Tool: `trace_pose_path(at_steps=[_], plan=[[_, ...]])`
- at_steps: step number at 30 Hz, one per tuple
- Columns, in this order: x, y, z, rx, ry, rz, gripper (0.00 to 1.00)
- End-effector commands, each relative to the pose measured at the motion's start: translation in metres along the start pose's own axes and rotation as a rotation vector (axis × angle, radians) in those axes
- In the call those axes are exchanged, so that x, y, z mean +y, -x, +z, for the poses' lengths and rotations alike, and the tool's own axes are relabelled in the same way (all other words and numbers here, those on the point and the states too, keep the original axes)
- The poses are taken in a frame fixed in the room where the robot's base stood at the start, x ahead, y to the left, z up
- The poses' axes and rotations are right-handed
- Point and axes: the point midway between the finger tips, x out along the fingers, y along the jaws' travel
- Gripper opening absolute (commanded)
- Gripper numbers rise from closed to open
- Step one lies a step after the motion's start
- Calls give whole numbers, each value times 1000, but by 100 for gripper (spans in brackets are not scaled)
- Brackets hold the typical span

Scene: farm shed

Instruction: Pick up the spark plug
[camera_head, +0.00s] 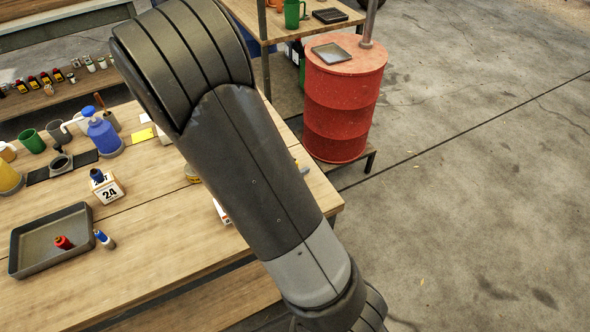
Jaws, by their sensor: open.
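I cannot pick out a spark plug for certain. A small red piece with a dark end (63,242) lies in the dark tray (25,262) on the wooden table. A small blue and white piece (104,239) stands or leans at the tray's right side; whether it touches the rim is unclear. Both are too small to identify. My arm crosses the middle of the view from upper left to lower right and hides part of the table. Its end runs out at the bottom edge, so my gripper is out of view.
The wooden table (170,232) also carries a white box marked 24 (107,189), a blue bottle (104,136) and a green cup (32,141). A red drum (340,110) stands behind the table's right end. Concrete floor at right is clear.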

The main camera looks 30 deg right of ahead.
Motion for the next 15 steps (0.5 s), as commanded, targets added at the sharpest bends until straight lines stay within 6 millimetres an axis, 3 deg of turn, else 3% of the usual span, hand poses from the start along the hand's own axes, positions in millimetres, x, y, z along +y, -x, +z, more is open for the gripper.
trace_pose_path(at_steps=[6, 12, 15], plan=[[0, -22, 0, 0, -1, -1, 40], [0, -22, 0, 0, -2, 1, 40], [0, -22, 0, 0, -2, 1, 34]])
